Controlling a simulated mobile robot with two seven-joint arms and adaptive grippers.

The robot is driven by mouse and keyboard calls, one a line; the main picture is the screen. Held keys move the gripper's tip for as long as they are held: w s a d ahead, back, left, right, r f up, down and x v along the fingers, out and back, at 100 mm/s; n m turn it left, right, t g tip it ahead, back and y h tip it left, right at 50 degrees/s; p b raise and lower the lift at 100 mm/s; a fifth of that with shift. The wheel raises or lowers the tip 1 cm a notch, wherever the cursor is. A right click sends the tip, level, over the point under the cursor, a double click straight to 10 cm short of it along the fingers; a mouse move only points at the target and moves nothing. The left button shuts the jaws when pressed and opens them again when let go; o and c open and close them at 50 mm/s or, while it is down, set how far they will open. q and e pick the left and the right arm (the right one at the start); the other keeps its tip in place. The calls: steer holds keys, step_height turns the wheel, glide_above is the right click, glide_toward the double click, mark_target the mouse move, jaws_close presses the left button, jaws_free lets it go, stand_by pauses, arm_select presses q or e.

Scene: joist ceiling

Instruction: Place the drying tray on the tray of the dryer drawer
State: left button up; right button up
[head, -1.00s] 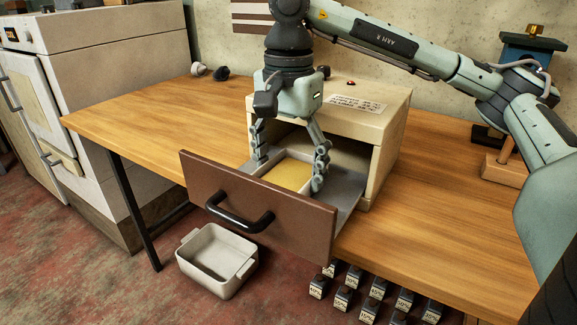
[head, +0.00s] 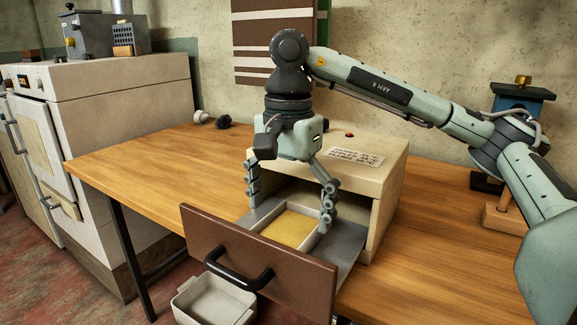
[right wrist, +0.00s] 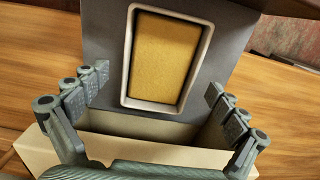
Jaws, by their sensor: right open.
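The drying tray (head: 291,229), a pale rectangular tray with a yellow layer inside, lies on the grey tray of the dryer drawer (head: 345,246). The drawer, with a brown front (head: 300,272) and black handle, is pulled out of the cream dryer (head: 375,160). My right gripper (head: 288,208) is open above the drawer, its fingers spread to either side of the drying tray. In the right wrist view the drying tray (right wrist: 166,58) lies beyond the open fingertips, apart from both. My left gripper is not in view.
The dryer stands on a wooden table (head: 150,165). A white basin (head: 212,300) sits on the floor below the drawer front. A white oven (head: 110,95) stands at the left, and a blue device (head: 520,105) at the right back.

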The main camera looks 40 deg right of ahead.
mark_target(288, 223)
step_height(288, 223, up, 5)
steer(key=shift+f+p, duration=0.15)
steer(key=shift+p, duration=0.25)
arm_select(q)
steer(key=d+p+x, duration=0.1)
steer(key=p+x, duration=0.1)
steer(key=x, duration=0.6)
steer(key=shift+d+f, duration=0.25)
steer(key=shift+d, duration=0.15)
arm_select(e)
steer(key=shift+r, duration=2.75)
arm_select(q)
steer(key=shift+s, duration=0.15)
arm_select(e)
steer(key=shift+c, duration=0.4)
